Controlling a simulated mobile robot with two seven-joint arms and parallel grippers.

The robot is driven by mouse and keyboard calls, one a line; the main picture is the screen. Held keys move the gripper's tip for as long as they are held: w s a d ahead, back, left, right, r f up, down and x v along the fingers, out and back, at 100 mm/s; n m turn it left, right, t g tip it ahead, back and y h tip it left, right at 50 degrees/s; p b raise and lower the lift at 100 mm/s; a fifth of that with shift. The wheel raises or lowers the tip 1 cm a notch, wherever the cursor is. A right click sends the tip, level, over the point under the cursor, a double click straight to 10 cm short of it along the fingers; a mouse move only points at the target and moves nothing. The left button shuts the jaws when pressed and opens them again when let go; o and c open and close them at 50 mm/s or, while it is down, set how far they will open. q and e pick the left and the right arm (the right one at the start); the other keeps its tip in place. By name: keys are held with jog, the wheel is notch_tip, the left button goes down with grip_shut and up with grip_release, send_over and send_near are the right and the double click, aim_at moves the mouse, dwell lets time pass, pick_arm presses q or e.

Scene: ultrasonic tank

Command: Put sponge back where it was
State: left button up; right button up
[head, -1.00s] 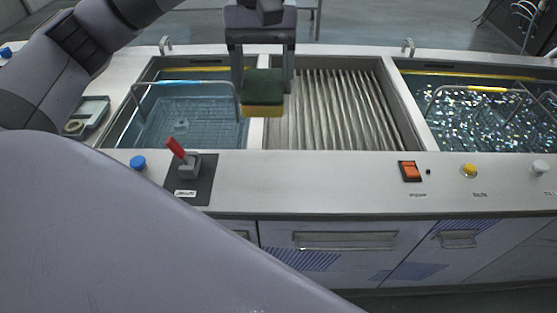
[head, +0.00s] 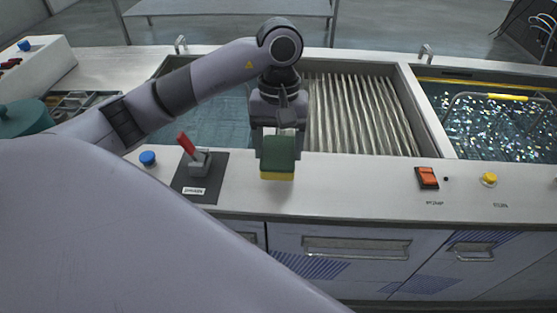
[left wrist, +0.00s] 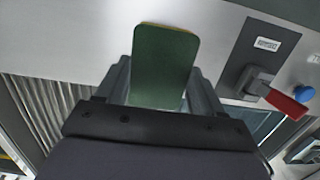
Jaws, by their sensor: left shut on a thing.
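The sponge (head: 278,157) is green on top with a yellow layer below. My left gripper (head: 278,138) is shut on it, over the bench's front metal strip between the red lever and the orange switch. In the left wrist view the sponge's green face (left wrist: 165,65) stands out beyond the fingers of my left gripper (left wrist: 160,90). I cannot tell whether the sponge touches the strip. My right gripper is not in view.
The red lever (head: 187,145) and a blue knob (head: 148,158) are left of the sponge. The orange switch (head: 427,177) and yellow button (head: 489,179) are to its right. Behind are a ribbed basin (head: 360,115) and water-filled tanks (head: 490,120). The strip's middle right is clear.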

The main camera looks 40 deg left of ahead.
aim_at(279, 150)
pick_arm(q)
jog(key=shift+f, duration=2.15)
jog(key=shift+f, duration=0.2)
jog(key=o, duration=0.9)
jog(key=shift+r, duration=0.1)
jog(key=shift+o, duration=0.2)
jog(key=r, duration=0.8)
jog(key=w+r, duration=0.1)
jog(key=r, duration=0.3)
jog(key=shift+w+a+r, duration=0.1)
jog(key=shift+a, duration=0.25)
